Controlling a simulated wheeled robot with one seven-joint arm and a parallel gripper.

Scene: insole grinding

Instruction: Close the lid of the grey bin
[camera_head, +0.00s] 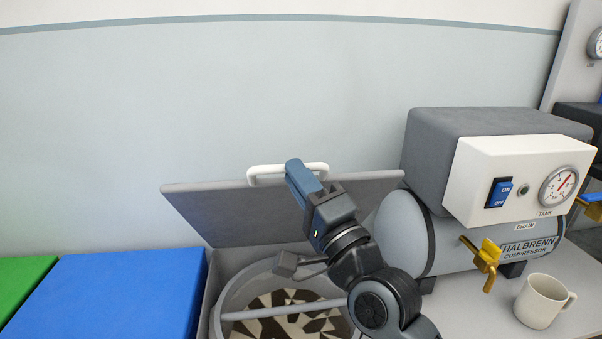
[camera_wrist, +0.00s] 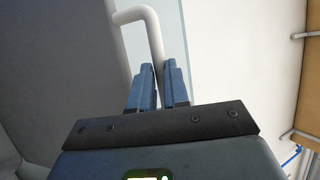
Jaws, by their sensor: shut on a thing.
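The grey bin (camera_head: 212,291) stands open in the head view, with its grey lid (camera_head: 222,213) raised and tilted back toward the wall. A white handle (camera_head: 262,171) is fixed near the lid's upper edge. My gripper (camera_head: 294,166) is at the handle, with its blue fingers on the bar. In the wrist view, the two blue fingers (camera_wrist: 158,88) are shut on the white handle (camera_wrist: 152,35), which runs between them. Inside the bin is a round grey rim over brown and cream patterned contents. My arm hides the bin's right part and part of the lid.
A compressor (camera_head: 430,240) with a white gauge panel stands right of the bin, close to the lid's right edge. A white mug (camera_head: 541,301) is at the lower right. Blue (camera_head: 110,295) and green (camera_head: 22,283) lids or boxes lie to the left. The wall is behind.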

